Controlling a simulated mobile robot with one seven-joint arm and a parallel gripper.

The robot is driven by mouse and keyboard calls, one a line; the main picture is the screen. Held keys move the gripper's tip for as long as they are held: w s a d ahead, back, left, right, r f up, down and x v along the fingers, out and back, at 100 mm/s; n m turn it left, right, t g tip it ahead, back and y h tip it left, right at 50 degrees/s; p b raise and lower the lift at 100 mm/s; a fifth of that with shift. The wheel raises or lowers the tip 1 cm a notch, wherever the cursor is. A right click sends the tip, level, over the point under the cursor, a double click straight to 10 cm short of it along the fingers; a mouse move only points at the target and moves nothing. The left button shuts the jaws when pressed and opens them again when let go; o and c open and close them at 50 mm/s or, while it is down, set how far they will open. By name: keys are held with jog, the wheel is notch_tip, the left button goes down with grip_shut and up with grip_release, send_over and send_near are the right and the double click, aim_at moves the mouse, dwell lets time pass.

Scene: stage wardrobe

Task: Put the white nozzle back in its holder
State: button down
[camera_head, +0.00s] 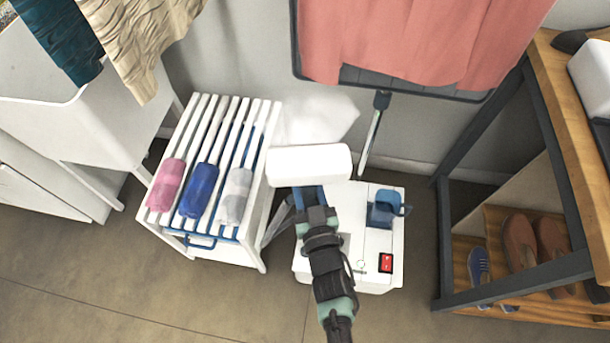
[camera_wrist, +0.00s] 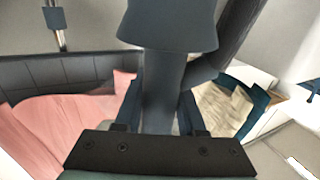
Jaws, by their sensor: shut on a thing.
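The white nozzle (camera_head: 308,165) is a wide white head on a blue handle. My gripper (camera_head: 314,212) is shut on the handle and holds it up over the gap between the slatted rack and the white steamer base (camera_head: 345,250). In the wrist view the handle (camera_wrist: 165,95) runs between the fingers, with a flared grey-blue part above it. A blue open bracket (camera_head: 385,208), which looks like the holder, sits empty on the right part of the base. The nozzle is apart from it, up and to the left.
A white cloud like steam (camera_head: 318,118) hangs beyond the nozzle. A white slatted rack (camera_head: 250,130) with rolled cloths stands left. Pink cloth (camera_head: 420,40) hangs over a dark board above. A thin pole (camera_head: 372,135) stands behind the base. A wooden shelf unit (camera_head: 565,130) stands right.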

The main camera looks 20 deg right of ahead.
jog(key=c, duration=0.8)
grip_release()
jog(key=shift+s+f, duration=0.1)
jog(key=shift+s, duration=0.05)
jog(key=p+v, duration=0.2)
jog(key=v, duration=0.8)
jog(key=shift+s+a, duration=0.1)
jog(key=shift+s, duration=0.25)
